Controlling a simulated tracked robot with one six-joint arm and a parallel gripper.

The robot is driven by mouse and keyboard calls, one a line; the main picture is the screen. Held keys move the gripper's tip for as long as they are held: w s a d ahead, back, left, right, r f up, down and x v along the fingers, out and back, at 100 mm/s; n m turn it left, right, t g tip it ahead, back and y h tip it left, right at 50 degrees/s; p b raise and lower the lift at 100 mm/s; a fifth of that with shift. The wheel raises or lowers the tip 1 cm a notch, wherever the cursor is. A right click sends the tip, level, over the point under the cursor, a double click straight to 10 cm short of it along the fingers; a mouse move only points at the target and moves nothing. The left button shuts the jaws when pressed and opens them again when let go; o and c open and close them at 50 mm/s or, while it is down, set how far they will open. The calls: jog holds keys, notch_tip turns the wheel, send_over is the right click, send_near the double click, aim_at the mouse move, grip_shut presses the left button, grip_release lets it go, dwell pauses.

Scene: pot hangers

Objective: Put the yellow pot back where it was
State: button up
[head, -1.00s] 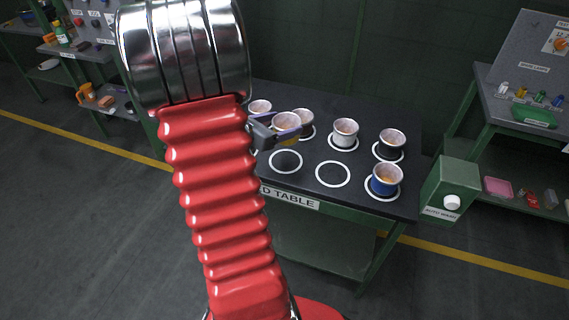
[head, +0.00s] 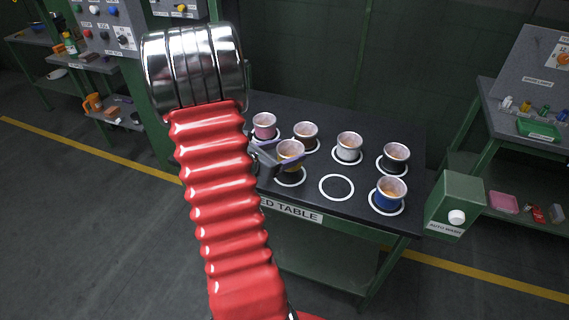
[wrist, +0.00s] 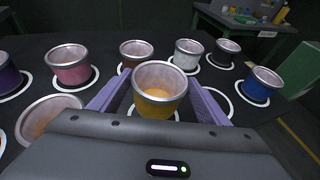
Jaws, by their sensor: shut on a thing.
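The yellow pot (head: 290,165) is upright, with a pale rim and an orange-brown inside. My gripper (head: 289,151) is shut on it, one finger on each side. The wrist view shows the yellow pot (wrist: 160,107) between the purple fingers of my gripper (wrist: 160,88). The pot is over the front-left white ring (head: 297,183) on the table (head: 325,208). I cannot tell whether its base touches the table.
An empty white ring (head: 337,187) lies to the right, with the blue pot (head: 388,198) beyond it. Pink (head: 264,133), brown (head: 305,142), white (head: 348,153) and black (head: 394,165) pots stand behind. The wrist view shows a purple pot (wrist: 8,82) at left and another pot (wrist: 45,115) close by.

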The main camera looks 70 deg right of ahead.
jog(key=shift+f, duration=2.1)
jog(key=o, duration=1.2)
jog(key=shift+f, duration=0.1)
jog(key=shift+w+a+r, duration=0.1)
jog(key=shift+a+r, duration=0.05)
jog(key=shift+r, duration=0.05)
jog(key=v, duration=1.1)
jog(key=shift+a, duration=0.3)
jog(key=shift+r, duration=0.1)
